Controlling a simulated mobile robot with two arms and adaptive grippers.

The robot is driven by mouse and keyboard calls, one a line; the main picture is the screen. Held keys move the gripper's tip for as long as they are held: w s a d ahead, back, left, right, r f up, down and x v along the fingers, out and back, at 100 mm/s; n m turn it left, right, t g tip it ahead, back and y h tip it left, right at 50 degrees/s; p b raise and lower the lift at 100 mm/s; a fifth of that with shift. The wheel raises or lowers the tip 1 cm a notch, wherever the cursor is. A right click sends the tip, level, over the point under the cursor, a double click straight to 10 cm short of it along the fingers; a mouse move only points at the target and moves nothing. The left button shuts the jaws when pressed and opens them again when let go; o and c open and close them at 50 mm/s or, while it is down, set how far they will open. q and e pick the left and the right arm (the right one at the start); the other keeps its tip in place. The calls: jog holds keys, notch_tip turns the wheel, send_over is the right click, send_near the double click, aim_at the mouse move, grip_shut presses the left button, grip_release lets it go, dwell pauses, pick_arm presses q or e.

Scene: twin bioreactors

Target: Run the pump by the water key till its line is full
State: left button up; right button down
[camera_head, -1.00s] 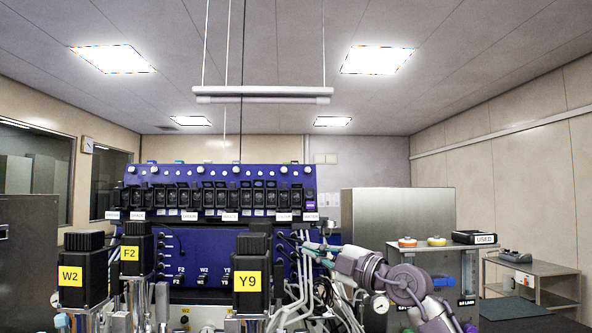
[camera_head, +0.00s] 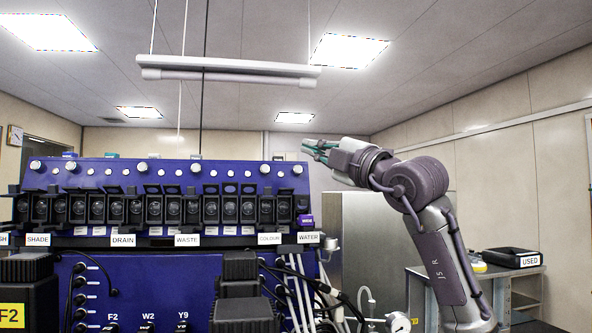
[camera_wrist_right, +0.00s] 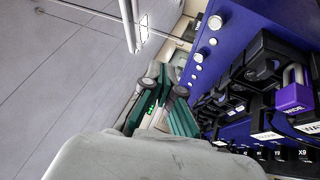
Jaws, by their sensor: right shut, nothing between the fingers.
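The blue pump panel (camera_head: 130,177) carries a row of black pump heads. The WATER label (camera_head: 308,238) is at the right end of the label strip, under the last pump head (camera_head: 301,208). I cannot make out which part is the water key or how full its line is. My right gripper (camera_head: 314,150) is shut and empty, raised just right of the panel's upper right corner, apart from it. Its green fingers also show in the right wrist view (camera_wrist_right: 165,85), beside the panel's row of round knobs. My left gripper is not in view.
A purple padlock (camera_head: 305,221) hangs at the right end of the pump row; it also shows in the right wrist view (camera_wrist_right: 294,98). Pale tubes (camera_head: 298,290) and black cables run below. A steel cabinet (camera_head: 350,235) stands behind my right arm. A USED tray (camera_head: 513,257) is far right.

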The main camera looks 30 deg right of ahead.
aim_at(297, 170)
jog(key=w+p, duration=0.1)
jog(key=w, duration=0.1)
jog(key=w+d+f+p, duration=0.1)
jog(key=w, duration=0.2)
jog(key=w+d+f+p, duration=0.1)
jog(key=w, duration=0.1)
jog(key=shift+w+p, duration=0.25)
jog(key=shift+p, duration=0.1)
jog(key=shift+w+f, duration=0.25)
jog(key=shift+w, duration=0.35)
jog(key=shift+d, duration=0.1)
dwell(0.7)
jog(key=shift+w+f, duration=0.1)
jog(key=shift+w, duration=0.3)
jog(key=shift+w+d+f+p, duration=0.15)
jog(key=shift+w+d+p, duration=0.1)
jog(key=shift+w+p, duration=0.3)
dwell(1.0)
jog(key=shift+s+a+b, duration=0.2)
jog(key=shift+s+b, duration=0.45)
jog(key=shift+b, duration=0.1)
jog(key=shift+s+a+r, duration=0.1)
jog(key=shift+s+r, duration=0.15)
jog(key=shift+s, duration=0.05)
